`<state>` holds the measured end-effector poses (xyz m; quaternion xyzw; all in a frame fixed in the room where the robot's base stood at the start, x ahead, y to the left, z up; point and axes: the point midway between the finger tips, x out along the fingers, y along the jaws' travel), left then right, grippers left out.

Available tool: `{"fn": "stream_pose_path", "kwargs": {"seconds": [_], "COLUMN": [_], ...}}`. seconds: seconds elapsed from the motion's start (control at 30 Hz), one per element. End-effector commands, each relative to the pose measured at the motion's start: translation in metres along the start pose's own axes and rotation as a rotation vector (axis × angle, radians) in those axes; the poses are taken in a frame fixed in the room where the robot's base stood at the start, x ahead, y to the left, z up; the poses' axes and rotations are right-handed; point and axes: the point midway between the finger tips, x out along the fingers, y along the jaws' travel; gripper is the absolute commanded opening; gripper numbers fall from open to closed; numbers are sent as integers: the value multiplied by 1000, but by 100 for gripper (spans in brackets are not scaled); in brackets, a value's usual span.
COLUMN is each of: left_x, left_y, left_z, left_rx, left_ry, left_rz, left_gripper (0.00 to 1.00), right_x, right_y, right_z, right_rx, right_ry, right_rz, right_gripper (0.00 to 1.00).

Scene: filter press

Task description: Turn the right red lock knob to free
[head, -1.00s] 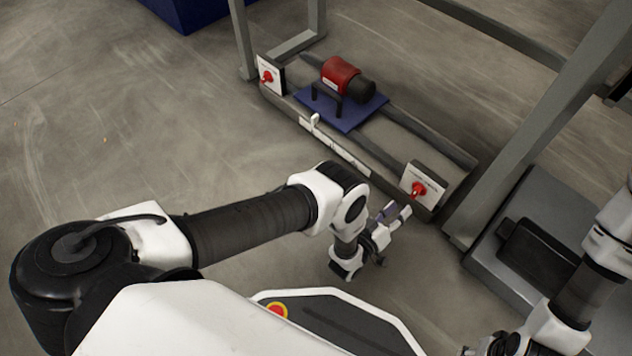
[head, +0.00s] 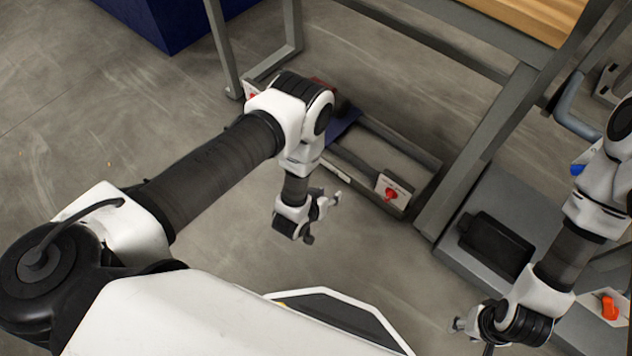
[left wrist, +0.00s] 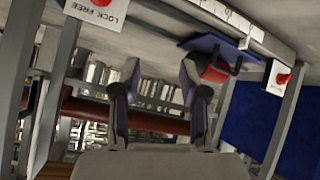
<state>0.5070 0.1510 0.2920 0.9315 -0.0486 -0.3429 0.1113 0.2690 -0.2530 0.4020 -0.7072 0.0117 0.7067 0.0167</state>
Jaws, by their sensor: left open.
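The right red lock knob (head: 391,194) sits on a white plate at the right end of the low grey frame in the head view. In the left wrist view the knob (left wrist: 101,3) is cut by the top edge, above the words LOCK FREE. My left gripper (head: 324,214) is open and empty, left of the knob and apart from it. Its two spread fingers (left wrist: 155,78) show in the left wrist view with nothing between them. My right gripper (head: 462,326) is low at the right, far from the knob; its jaws are too small to read.
The left red knob (left wrist: 283,80) is on another white plate. A red cylinder (left wrist: 213,73) on a blue plate (left wrist: 195,45) lies between the knobs, mostly hidden by my left arm in the head view. A grey upright (head: 480,150) stands right of the right knob. Floor in front is clear.

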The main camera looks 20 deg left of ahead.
Motion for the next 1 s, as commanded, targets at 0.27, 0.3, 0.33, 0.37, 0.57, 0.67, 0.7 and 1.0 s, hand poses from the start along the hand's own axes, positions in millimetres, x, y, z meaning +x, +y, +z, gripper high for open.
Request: {"fn": "stream_pose_path", "kwargs": {"seconds": [0.27,0.3,0.33,0.37,0.57,0.67,0.7,1.0], "left_x": [-46,-48,-49,-49,-48,-48,-48,-44], "left_y": [-12,-13,-13,-14,-14,-14,-14,-10], "left_z": [-19,-19,-19,-18,-18,-18,-18,-38], "left_rx": [24,26,27,27,28,28,28,64], "left_ry": [-106,-113,-116,-118,-119,-119,-118,-25], "left_rz": [-57,-60,-62,-63,-63,-63,-63,-44], "left_gripper": [44,44,44,44,44,44,44,44], "right_x": [-36,-37,-37,-37,-36,-36,-36,-36], "right_y": [0,0,0,0,0,0,0,0], "right_z": [0,0,0,0,0,0,0,0], "right_rx": [0,0,0,0,0,0,0,0], "right_ry": [0,0,0,0,0,0,0,1], "right_rz": [0,0,0,0,0,0,0,0], "right_gripper": [40,40,40,40,40,40,40,40]}}
